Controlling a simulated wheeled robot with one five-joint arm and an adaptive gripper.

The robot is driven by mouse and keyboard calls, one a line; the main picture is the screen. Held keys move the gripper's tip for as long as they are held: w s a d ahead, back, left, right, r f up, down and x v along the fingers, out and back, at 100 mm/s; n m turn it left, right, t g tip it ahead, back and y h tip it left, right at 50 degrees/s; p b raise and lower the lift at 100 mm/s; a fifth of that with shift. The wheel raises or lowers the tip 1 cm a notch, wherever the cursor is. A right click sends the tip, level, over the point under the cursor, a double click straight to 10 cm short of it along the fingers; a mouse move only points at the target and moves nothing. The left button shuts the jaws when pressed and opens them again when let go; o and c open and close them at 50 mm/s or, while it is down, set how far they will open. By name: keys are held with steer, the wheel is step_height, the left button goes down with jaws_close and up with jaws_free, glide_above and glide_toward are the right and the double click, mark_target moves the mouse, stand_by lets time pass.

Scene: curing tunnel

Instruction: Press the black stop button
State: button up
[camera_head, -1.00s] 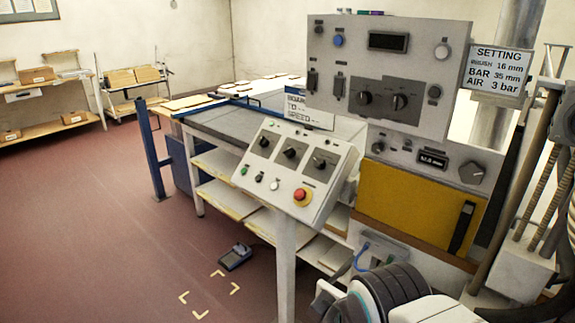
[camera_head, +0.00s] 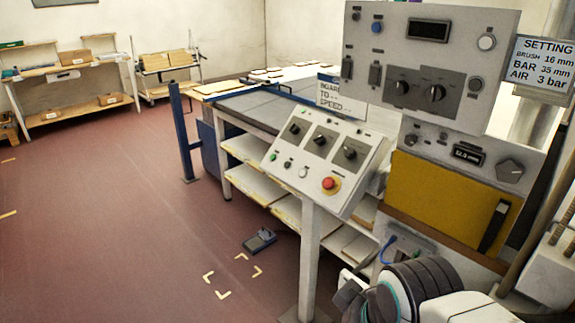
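The sloped grey control console (camera_head: 352,190) stands on a post in the middle of the view. On its lower left are a green button, a small black button (camera_head: 288,165) and a white button (camera_head: 303,172) in a row, with a red mushroom button (camera_head: 328,183) on a yellow ring to their right. Black knobs sit above them. My gripper (camera_head: 349,296) shows only in part at the bottom edge, in front of my arm's dark ringed joint. It is below the console and apart from it. Its fingers are not clear.
A tall panel (camera_head: 465,100) with knobs and a display stands behind the console at right, above a yellow panel (camera_head: 435,193). A table with shelves (camera_head: 262,182) extends behind. A foot pedal (camera_head: 260,240) and corner marks lie on the floor. The floor at left is open.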

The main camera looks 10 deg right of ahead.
steer(key=shift+o, duration=0.2)
jaws_close()
stand_by(0.3)
steer(key=c, duration=0.8)
jaws_free()
